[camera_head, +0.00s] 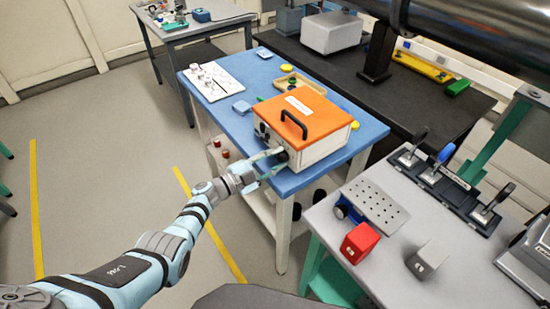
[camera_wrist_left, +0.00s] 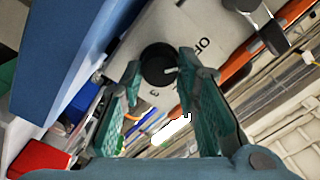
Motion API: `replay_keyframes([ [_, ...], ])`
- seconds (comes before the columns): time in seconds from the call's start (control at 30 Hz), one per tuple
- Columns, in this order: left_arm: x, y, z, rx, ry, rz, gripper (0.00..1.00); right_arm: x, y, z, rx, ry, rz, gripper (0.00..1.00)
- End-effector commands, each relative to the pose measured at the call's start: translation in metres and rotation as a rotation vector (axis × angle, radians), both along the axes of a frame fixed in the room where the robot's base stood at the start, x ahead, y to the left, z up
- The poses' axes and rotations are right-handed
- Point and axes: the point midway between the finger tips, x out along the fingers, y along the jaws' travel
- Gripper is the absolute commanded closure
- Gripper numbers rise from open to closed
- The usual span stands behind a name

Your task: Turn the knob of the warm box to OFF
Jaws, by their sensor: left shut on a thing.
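The warm box (camera_head: 306,122) is a white box with an orange lid and a black handle, on the blue table. Its round black knob (camera_wrist_left: 157,66) shows in the left wrist view, on the pale panel with OFF lettering beside it. A small white mark on the knob points right in that view, not clearly at the lettering, which is partly covered by a fingertip. My left gripper (camera_head: 272,165) reaches the box's front face. In the wrist view its two green fingers stand on either side of the knob, shut on it. My right gripper is out of view.
The blue table (camera_head: 233,88) also holds a white board (camera_head: 214,80), a tan tray (camera_head: 301,86) and small items. A grey bench (camera_head: 395,262) at right bears a red block (camera_head: 360,243) and a grey block (camera_head: 428,258). Open floor lies at left.

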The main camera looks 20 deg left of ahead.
Motion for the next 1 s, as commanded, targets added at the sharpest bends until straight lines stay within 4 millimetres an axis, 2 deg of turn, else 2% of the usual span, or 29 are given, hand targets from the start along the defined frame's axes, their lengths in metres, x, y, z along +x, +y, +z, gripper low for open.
replay_keyframes([
  [0.3, 0.0009, 0.0006, 0.0014, -0.078, 0.061, 0.002, 0.99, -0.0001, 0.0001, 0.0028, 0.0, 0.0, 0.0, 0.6],
  [0.77, 0.0008, 0.0005, 0.0012, -0.086, 0.068, 0.002, 0.99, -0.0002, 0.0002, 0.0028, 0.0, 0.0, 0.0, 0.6],
  [0.8, 0.0008, 0.0005, 0.0012, -0.086, 0.068, 0.002, 0.65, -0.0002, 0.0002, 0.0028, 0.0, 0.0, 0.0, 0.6],
  [0.9, 0.0007, 0.0003, 0.001, -0.086, 0.069, 0.001, 0.51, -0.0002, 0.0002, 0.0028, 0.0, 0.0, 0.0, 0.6],
  [1.0, 0.0005, 0.0002, 0.0008, -0.085, 0.07, 0.001, 0.51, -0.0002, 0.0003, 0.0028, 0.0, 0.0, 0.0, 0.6],
])
